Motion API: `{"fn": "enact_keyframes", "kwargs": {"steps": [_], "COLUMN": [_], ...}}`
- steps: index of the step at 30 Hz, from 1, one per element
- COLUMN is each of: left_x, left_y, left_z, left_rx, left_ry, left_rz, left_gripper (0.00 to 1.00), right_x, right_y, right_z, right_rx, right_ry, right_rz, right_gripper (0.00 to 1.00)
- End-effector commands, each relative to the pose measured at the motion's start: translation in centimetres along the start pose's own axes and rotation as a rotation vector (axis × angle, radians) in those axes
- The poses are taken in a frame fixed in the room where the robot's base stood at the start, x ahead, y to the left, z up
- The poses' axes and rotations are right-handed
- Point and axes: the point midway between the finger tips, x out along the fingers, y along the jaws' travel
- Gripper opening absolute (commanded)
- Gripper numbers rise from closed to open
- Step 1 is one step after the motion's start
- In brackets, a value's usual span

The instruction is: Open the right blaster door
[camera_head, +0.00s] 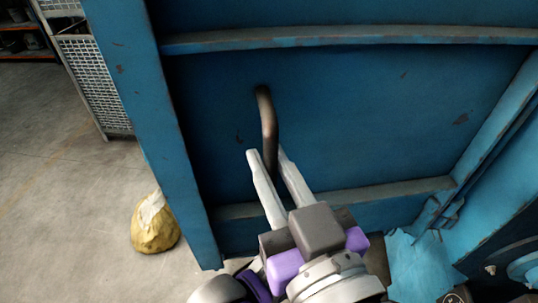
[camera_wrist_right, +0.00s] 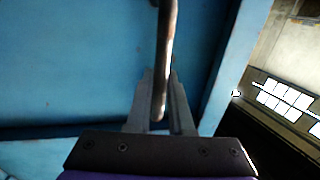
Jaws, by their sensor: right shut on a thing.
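The blue blaster door (camera_head: 360,110) fills most of the head view, with a ribbed, chipped surface. A dark curved metal handle (camera_head: 267,118) stands out from its middle. My right gripper (camera_head: 266,153) reaches up from below, with its two pale fingers on either side of the handle's lower end. In the right wrist view, the handle (camera_wrist_right: 167,60) runs down between the fingers of my right gripper (camera_wrist_right: 162,85), which is shut on it. The door panel (camera_wrist_right: 70,70) lies behind. My left gripper is not in view.
A yellow sack (camera_head: 154,224) sits on the concrete floor left of the door's edge. A wire mesh cage (camera_head: 97,85) stands farther back on the left. Open floor (camera_head: 60,200) lies left of the door. Blue machine framing (camera_head: 490,230) is at the lower right.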

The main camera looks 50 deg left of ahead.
Motion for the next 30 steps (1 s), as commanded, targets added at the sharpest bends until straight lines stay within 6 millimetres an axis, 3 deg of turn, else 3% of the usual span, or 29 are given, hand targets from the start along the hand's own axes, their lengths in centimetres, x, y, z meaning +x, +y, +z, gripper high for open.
{"fn": "enact_keyframes", "kwargs": {"steps": [5, 6, 10, 20, 30], "left_x": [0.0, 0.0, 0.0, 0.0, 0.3], "left_y": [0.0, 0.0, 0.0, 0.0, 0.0], "left_z": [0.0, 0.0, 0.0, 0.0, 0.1], "left_rx": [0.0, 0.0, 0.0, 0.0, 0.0], "left_ry": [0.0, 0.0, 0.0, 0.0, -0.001], "left_rz": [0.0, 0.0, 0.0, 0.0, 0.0], "left_gripper": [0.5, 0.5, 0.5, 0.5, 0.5], "right_x": [0.0, 0.0, 0.0, -0.2, -4.8], "right_y": [0.0, 0.0, 0.0, 0.0, 0.0], "right_z": [-0.1, -0.1, 0.0, 0.0, 0.1], "right_rx": [0.0, 0.0, 0.0, 0.0, 0.0], "right_ry": [0.002, 0.002, 0.001, 0.0, 0.0], "right_rz": [0.0, 0.0, 0.0, 0.0, 0.0], "right_gripper": [0.0, 0.25, 0.48, 0.5, 0.5]}}
